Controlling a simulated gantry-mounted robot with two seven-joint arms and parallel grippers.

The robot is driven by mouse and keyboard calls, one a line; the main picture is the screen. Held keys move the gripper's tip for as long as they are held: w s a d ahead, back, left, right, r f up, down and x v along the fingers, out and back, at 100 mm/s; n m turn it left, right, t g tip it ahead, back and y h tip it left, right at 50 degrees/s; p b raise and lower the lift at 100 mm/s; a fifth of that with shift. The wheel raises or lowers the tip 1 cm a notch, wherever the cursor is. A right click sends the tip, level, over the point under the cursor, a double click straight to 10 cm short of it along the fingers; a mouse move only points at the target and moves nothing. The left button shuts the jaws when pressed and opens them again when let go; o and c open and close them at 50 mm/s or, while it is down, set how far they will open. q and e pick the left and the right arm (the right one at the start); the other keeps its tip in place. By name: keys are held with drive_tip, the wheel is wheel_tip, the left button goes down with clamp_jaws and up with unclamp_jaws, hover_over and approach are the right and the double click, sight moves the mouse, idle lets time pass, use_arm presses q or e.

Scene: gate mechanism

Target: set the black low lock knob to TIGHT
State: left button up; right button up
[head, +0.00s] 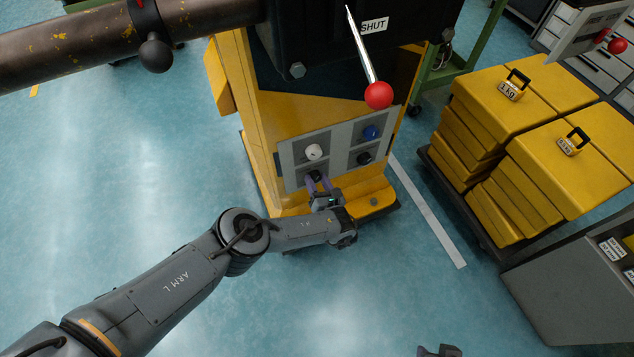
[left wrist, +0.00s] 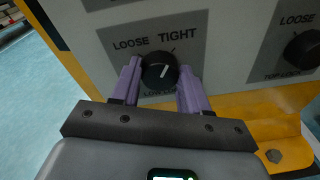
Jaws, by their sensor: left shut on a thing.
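The black low lock knob (left wrist: 159,70) is on the panel in the left wrist view, under the words LOOSE and TIGHT. Its white pointer line slants up and a little to the right, toward the TIGHT side. My left gripper (left wrist: 156,92) has its purple fingers on both sides of the knob and is shut on it. The fingers partly hide the label below the knob. In the head view my left gripper (head: 319,184) is at the lower left knob of the grey panel (head: 340,145). A small dark shape at the bottom edge looks like my right gripper (head: 438,351), mostly cut off.
A white knob (head: 314,152), a blue knob (head: 370,132) and another black knob (head: 364,158), labelled top lock, share the panel. A red-ball lever (head: 378,95) hangs above it, beside a SHUT label. Yellow weights (head: 560,170) stand at right. Floor at left is clear.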

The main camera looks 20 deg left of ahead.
use_arm(q)
drive_tip(key=shift+m+b, duration=0.35)
drive_tip(key=shift+m, duration=0.75)
drive_tip(key=o, duration=1.1)
drive_tip(key=shift+c, duration=0.2)
drive_tip(key=shift+d, duration=0.1)
